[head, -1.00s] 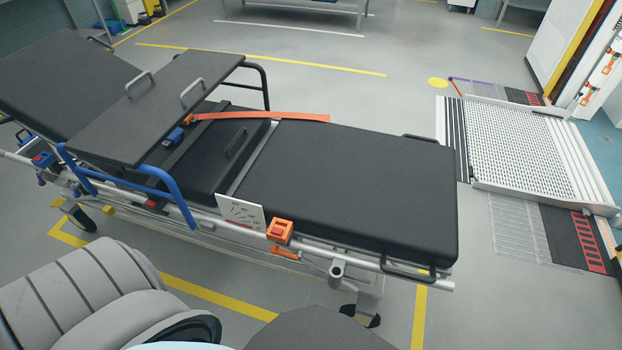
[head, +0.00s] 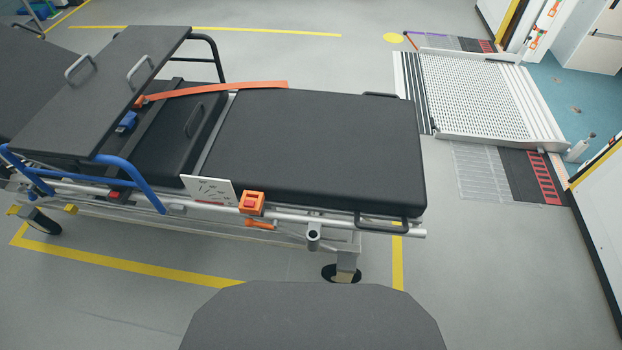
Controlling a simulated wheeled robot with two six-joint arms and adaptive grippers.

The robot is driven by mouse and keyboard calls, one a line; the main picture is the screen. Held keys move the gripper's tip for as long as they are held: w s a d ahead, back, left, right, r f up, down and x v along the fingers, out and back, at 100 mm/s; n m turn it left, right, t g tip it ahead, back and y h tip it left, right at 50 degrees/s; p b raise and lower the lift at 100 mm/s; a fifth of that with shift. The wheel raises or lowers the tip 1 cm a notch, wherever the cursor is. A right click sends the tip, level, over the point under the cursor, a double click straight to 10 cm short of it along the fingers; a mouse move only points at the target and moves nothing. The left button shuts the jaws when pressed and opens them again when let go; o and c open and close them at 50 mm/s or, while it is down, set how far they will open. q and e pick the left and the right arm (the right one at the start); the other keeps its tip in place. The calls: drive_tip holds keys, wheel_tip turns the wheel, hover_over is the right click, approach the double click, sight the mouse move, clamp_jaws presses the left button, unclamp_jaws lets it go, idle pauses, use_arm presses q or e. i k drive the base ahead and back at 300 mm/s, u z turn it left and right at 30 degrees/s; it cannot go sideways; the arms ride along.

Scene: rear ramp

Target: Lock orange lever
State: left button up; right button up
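A stretcher with a black mattress (head: 330,150) stands across the middle of the head view. On its near side rail is an orange block with a red button (head: 251,202). Just below and right of the block, a small orange lever (head: 260,224) sticks out under the rail, lying nearly level. Whether it is locked I cannot tell. A white plate with dark markings (head: 210,189) is left of the block. Neither of my grippers is in view.
A dark tray board with handles (head: 115,85) and a blue side rail (head: 140,180) are on the stretcher's left part. A caster (head: 342,273) stands below its right end. A metal ramp (head: 475,95) lies at the right. Grey floor right of the stretcher is clear.

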sight(249, 222)
drive_tip(key=u, duration=0.95)
drive_tip(key=k, duration=1.05)
drive_tip(key=z, duration=1.2)
drive_tip(key=i, duration=0.5)
